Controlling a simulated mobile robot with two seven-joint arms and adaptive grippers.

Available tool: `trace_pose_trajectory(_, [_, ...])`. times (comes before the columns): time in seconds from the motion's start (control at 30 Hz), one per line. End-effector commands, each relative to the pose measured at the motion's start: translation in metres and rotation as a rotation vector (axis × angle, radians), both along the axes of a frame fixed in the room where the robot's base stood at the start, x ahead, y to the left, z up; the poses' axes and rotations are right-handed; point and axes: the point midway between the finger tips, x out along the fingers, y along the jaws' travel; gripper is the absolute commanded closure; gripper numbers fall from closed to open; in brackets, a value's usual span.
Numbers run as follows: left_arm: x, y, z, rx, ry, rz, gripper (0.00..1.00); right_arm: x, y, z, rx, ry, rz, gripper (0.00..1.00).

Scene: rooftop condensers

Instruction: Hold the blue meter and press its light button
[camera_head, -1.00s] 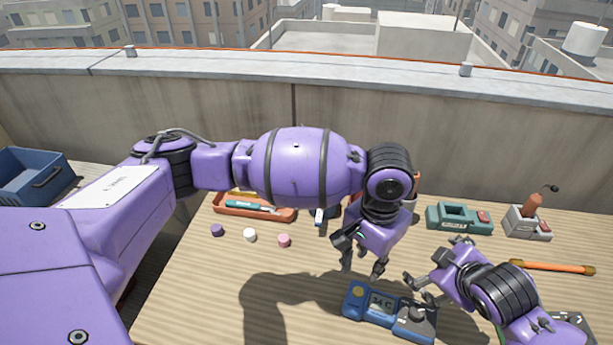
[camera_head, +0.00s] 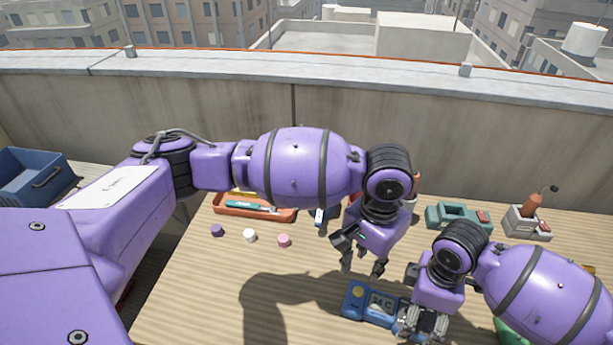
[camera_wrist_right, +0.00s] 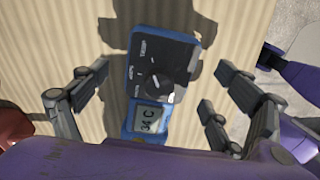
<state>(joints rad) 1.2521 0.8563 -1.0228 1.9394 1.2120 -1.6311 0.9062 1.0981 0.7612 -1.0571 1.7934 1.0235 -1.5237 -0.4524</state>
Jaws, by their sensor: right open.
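The blue meter (camera_head: 369,317) lies flat on the table. A round yellow button (camera_head: 357,292) and the grey display reading 34 C (camera_head: 382,303) show at its left end. My right gripper (camera_head: 424,322) is over the meter's dial end and hides it in the head view. In the right wrist view the meter (camera_wrist_right: 133,75), with its dial and display, lies between the spread fingers of my open right gripper (camera_wrist_right: 158,80), apart from them. My left gripper (camera_head: 363,267) hangs open and empty just behind the meter, above the table.
An orange tray (camera_head: 225,208) with a teal tool lies at the back left, with small purple, white and pink pieces (camera_head: 284,240) before it. A green device (camera_head: 447,215) and a grey holder (camera_head: 526,222) stand at the back right. A blue crate (camera_head: 50,180) stands far left.

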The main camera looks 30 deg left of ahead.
Motion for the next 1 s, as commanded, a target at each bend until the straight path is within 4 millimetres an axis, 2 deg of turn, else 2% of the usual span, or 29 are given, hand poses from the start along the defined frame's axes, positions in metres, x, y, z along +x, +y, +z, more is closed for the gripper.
trace_pose_trajectory(0.1, [0.000,0.000,0.001,-0.001,-0.002,-0.001,0.69,0.000,0.000,-0.017,0.000,0.001,-0.002,0.11])
trace_pose_trajectory(0.23, [0.001,0.000,0.001,-0.001,-0.002,-0.001,0.69,0.000,0.000,-0.028,0.000,0.001,-0.001,0.11])
trace_pose_trajectory(0.57, [0.001,0.000,0.001,-0.001,-0.002,-0.001,0.69,0.000,0.000,-0.032,0.001,-0.002,-0.001,0.11])
trace_pose_trajectory(0.67, [0.001,0.000,0.001,-0.001,-0.002,-0.001,0.69,0.000,0.000,-0.032,0.001,-0.002,-0.001,0.21])
trace_pose_trajectory(1.0, [0.001,0.000,0.001,-0.001,-0.002,-0.001,0.69,0.000,0.000,-0.032,0.001,-0.001,-0.001,0.66])
